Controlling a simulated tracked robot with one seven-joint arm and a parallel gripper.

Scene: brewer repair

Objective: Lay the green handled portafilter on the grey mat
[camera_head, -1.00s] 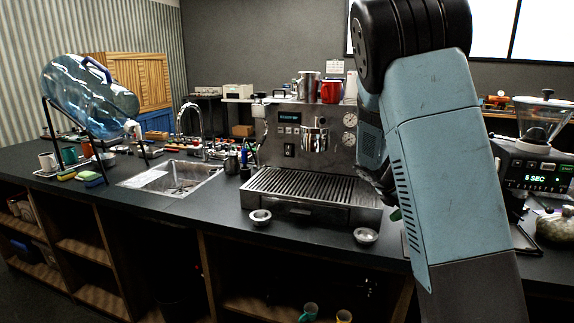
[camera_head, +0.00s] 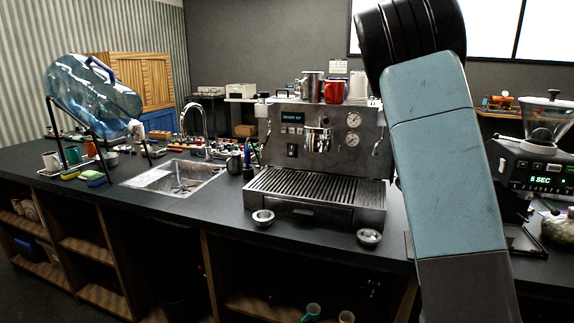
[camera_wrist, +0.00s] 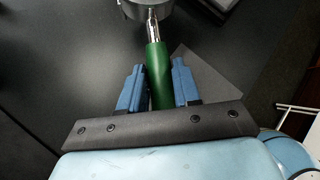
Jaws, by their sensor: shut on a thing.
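The green handled portafilter (camera_wrist: 157,70) is in the wrist view, its handle between the two blue fingers of my gripper (camera_wrist: 156,78). My gripper is shut on the handle. The metal neck and round head point away, and the head is cut off by the top edge. A flat grey patch that looks like the grey mat (camera_wrist: 208,82) lies on the dark counter, right of the handle and partly behind the right finger. I cannot tell whether the portafilter touches it. In the head view my arm hides the gripper and portafilter.
The espresso machine (camera_head: 315,155) stands mid-counter, with two small metal baskets (camera_head: 263,217) in front. The grinder (camera_head: 540,165) stands at the right. The sink (camera_head: 175,180) and tilted water bottle (camera_head: 90,95) are at the left. Dark counter (camera_wrist: 60,70) is clear left of the handle.

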